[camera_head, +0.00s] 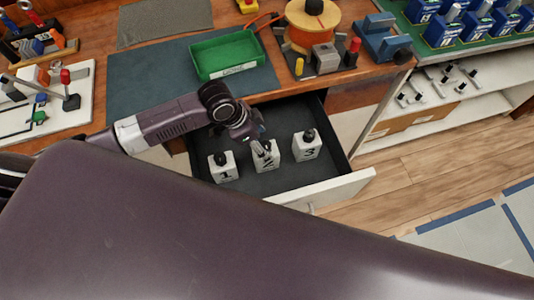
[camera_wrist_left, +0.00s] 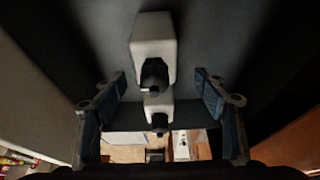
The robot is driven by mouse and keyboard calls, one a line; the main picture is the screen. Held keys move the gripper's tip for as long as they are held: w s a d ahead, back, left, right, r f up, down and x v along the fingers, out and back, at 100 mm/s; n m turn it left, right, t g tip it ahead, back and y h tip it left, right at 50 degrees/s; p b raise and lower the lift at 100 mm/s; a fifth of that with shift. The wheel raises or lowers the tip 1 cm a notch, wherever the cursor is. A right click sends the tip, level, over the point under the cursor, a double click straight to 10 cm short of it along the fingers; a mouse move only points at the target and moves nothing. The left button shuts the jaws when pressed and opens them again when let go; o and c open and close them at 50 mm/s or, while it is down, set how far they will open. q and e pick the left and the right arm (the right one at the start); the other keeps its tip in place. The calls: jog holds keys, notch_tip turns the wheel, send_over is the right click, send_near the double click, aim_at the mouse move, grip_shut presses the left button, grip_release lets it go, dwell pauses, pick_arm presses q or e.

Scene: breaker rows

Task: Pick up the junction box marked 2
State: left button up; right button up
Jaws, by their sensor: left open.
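Three white junction boxes with black knobs stand in the open drawer. The box marked 2 (camera_head: 266,161) is in the middle, partly hidden behind my left gripper. The box marked 1 (camera_head: 223,168) is left of it and the box marked 3 (camera_head: 306,147) right of it. My left gripper (camera_head: 257,143) is open and empty, pointing down at the top of box 2. In the left wrist view, its fingers (camera_wrist_left: 159,76) are spread apart, with a larger white box (camera_wrist_left: 153,40) and a smaller white box (camera_wrist_left: 158,103) showing between them; no numbers are readable there. My right gripper is not in view.
The dark drawer (camera_head: 252,187) has a pale front panel (camera_head: 325,190) and walls around the boxes. The wooden workbench above it holds a green tray (camera_head: 225,55) and an orange spool (camera_head: 312,27). A shelf unit (camera_head: 440,117) stands at the right.

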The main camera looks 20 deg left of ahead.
aim_at(272, 150)
pick_arm(q)
jog(key=shift+d+f, duration=0.4)
jog(key=shift+f, duration=0.3)
jog(key=p+x, duration=0.1)
jog(key=x, duration=0.4)
jog(key=shift+d, duration=0.1)
jog(key=c, duration=1.5)
jog(key=shift+r, duration=0.1)
jog(key=shift+c, duration=0.8)
